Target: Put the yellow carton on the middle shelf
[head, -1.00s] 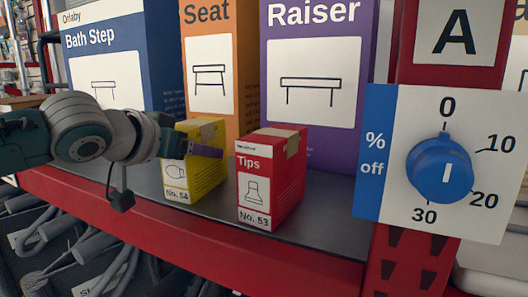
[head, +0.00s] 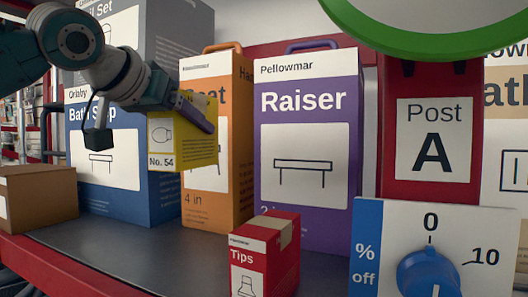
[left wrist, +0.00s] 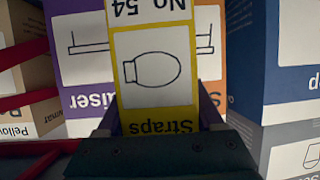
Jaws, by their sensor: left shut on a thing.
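The yellow carton (head: 190,131), marked No. 54, is held in the air by my left gripper (head: 192,110) in front of the blue and orange boxes. In the left wrist view the carton (left wrist: 152,100) shows upside down, with the word Straps, between the fingers (left wrist: 152,120). The shelf (head: 130,250) below is dark grey with a red front edge. Whether it is the middle shelf cannot be told from this view. My right gripper is not in view.
A red Tips carton (head: 265,258) stands on the shelf. Behind are a blue Bath Step box (head: 118,195), an orange box (head: 215,210) and a purple Raiser box (head: 305,110). A brown box (head: 38,198) is at left. A red post (head: 432,85) and a dial panel (head: 480,235) are at right.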

